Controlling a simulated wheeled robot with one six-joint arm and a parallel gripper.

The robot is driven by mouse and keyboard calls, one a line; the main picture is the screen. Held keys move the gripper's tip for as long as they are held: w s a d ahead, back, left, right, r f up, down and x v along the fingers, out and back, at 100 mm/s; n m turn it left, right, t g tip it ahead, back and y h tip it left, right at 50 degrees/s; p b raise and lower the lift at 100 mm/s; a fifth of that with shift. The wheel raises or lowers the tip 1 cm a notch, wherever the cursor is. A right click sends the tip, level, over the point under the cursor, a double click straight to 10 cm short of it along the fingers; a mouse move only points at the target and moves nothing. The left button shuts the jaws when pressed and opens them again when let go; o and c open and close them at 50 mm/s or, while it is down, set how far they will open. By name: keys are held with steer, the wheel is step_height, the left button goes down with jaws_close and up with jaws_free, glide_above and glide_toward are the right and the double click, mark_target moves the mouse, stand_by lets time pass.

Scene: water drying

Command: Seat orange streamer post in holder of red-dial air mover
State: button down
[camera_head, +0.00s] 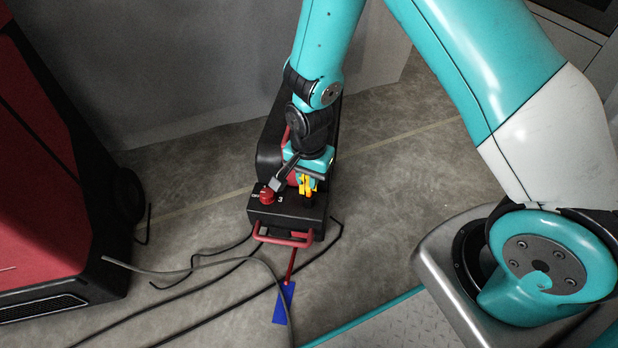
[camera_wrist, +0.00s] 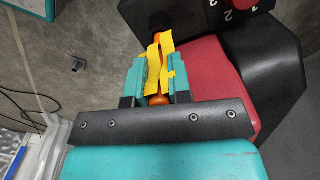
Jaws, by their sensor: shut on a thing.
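The air mover (camera_head: 290,215) is a black unit with a red dial (camera_head: 267,195) on its panel and a red front handle. In the wrist view its black and red body (camera_wrist: 205,75) fills the right side, with part of the dial (camera_wrist: 262,4) at the top edge. My gripper (camera_head: 304,176) is over the panel, right of the dial. In the wrist view my gripper (camera_wrist: 160,72) is shut on the orange streamer post (camera_wrist: 158,21), which carries yellow strips. The post's far end is close to the black panel. The holder is hidden, and I cannot tell whether the post touches it.
Dark cables (camera_head: 205,264) cross the floor. A large red and black machine (camera_head: 60,200) stands at the left. Floor is clear right of the air mover.

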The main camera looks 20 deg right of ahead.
steer(key=c, duration=1.1)
jaws_free()
steer(key=shift+f, duration=0.1)
steer(key=shift+o, duration=0.2)
step_height(320, 180, up, 12)
steer(key=p, duration=0.4)
steer(key=s+a+r+n+y, duration=0.2)
steer(key=s+r+n, duration=0.6)
steer(key=r, duration=0.3)
steer(key=s+a+r+n+y, duration=0.2)
steer(key=s+r+n, duration=0.7)
steer(key=s+r, duration=0.1)
steer(key=shift+s+a+r, duration=0.2)
steer(key=shift+s+r, duration=0.05)
steer(key=shift+r, duration=0.35)
